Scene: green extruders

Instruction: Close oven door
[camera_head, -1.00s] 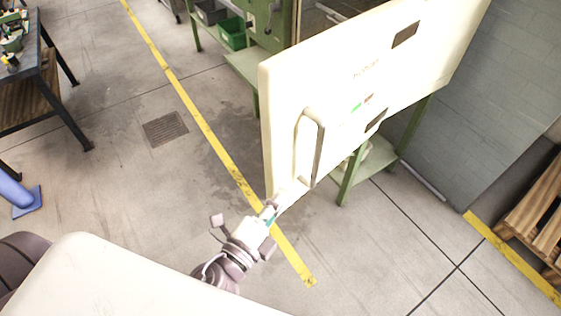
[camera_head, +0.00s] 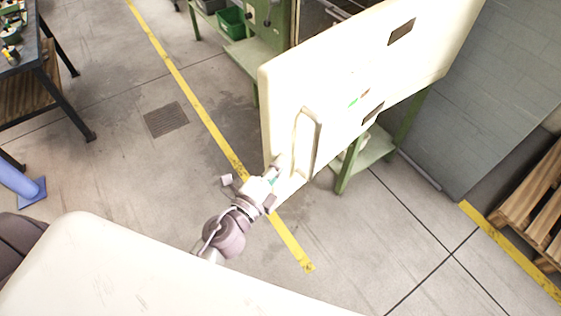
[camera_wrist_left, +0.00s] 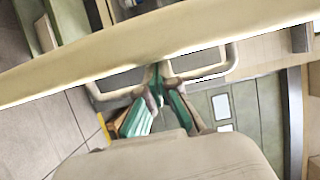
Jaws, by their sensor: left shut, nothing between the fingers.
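The oven door (camera_head: 345,85) is a cream panel that stands swung open, with dark slots and small green and red marks on its face. Its handle (camera_head: 304,140) is a pale upright loop near the door's left edge. My left gripper (camera_head: 277,171) is at the lower end of the handle, close to the door's bottom left corner. In the left wrist view the door's edge (camera_wrist_left: 60,80) crosses the picture, with the handle (camera_wrist_left: 112,95) beside it. The gripper's green-padded fingers (camera_wrist_left: 158,82) are shut and empty, close to the handle; contact is unclear. My right gripper is out of view.
A green stand (camera_head: 345,178) shows under the door. Green bins (camera_head: 231,19) are behind at the upper left. A dark workbench (camera_head: 50,60) stands at the left and a wooden pallet (camera_head: 535,200) at the right. The floor between is clear, with a yellow line (camera_head: 180,75).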

